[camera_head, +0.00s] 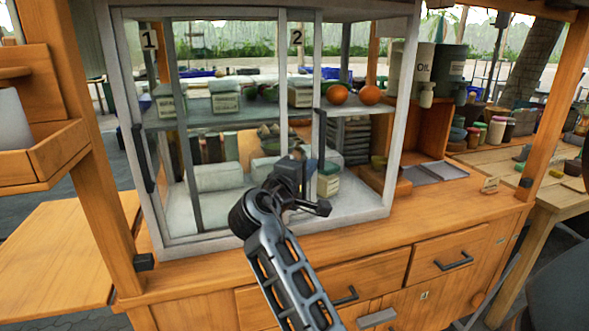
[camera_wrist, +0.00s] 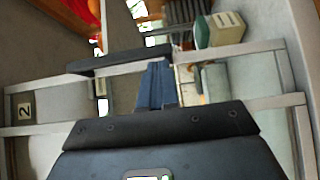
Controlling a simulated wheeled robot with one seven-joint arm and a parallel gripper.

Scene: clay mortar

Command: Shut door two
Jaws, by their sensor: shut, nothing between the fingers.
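A display cabinet with a pale frame has glass sliding doors labelled 1 and 2. Door two (camera_head: 317,90) stands partly open, shifted left over part of door one (camera_head: 125,90), with the cabinet's right part uncovered. Its label also shows in the wrist view (camera_wrist: 25,111), at the left. My gripper (camera_head: 308,172) is at door two's right upright. Its fingers are shut and empty. In the wrist view, the fingertips (camera_wrist: 157,68) are beside a dark bar handle (camera_wrist: 110,62) on the door frame. I cannot tell whether they touch it.
Shelves inside hold boxes and two oranges (camera_head: 337,94) near the open part. Drawers with dark handles (camera_head: 453,260) are below. Large canisters (camera_head: 411,75) and an orange wooden shelf box (camera_head: 432,125) stand right of the cabinet.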

